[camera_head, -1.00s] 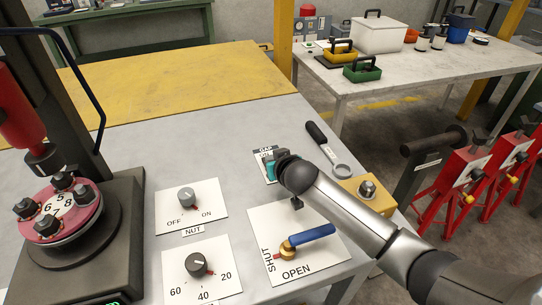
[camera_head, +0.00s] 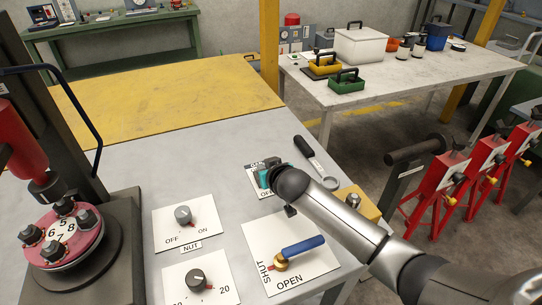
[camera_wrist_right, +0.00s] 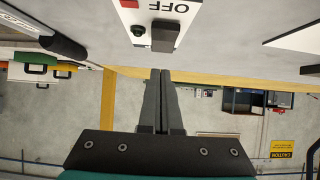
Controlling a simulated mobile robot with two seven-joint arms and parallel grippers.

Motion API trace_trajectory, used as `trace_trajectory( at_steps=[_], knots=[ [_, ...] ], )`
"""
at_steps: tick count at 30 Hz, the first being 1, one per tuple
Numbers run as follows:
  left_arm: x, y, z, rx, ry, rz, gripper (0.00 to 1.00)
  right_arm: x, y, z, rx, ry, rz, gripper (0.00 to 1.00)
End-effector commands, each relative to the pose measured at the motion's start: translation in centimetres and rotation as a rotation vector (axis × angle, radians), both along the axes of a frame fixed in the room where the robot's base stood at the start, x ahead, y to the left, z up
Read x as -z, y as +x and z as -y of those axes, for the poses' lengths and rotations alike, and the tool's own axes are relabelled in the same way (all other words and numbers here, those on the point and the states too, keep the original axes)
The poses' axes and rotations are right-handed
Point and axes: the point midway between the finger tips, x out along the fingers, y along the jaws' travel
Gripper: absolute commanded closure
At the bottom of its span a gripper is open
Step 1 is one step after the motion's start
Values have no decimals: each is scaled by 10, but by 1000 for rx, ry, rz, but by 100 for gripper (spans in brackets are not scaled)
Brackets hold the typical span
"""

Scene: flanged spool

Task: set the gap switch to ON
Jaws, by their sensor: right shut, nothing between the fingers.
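The gap switch panel (camera_head: 251,186) is a small white plate near the table's far right part, mostly hidden behind my right gripper. In the right wrist view it shows at the top edge as a white panel (camera_wrist_right: 183,8) with an OFF label, a red patch, a small dark round part and a dark grey switch block (camera_wrist_right: 165,36). The switch's exact setting is hard to tell. My right gripper (camera_head: 264,177) is over the panel in the head view. In the wrist view its fingers (camera_wrist_right: 161,74) are together and empty, below the switch block and apart from it in the picture. My left gripper is out of view.
A NUT switch (camera_head: 183,215), a dial (camera_head: 196,280) and a blue-handled SHUT/OPEN valve (camera_head: 302,246) stand nearer on the table. A black-handled tool (camera_head: 308,153) and a yellow box (camera_head: 364,203) lie right of the panel. The yellow table area (camera_head: 160,103) is clear.

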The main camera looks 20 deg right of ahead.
Motion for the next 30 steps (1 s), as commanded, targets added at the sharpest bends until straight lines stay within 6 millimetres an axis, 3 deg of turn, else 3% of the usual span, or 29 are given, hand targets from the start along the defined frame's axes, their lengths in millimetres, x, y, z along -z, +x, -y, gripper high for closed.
trace_trajectory(
  at_steps=[1, 18, 30],
  knots=[
    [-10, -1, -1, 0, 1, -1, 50, -11, 0, 1, -1, 1, 3, 100],
    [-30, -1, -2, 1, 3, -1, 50, -69, -59, 2, -3, 2, 8, 100],
    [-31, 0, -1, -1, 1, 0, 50, -77, -68, 3, -1, 1, 8, 100]
  ],
)
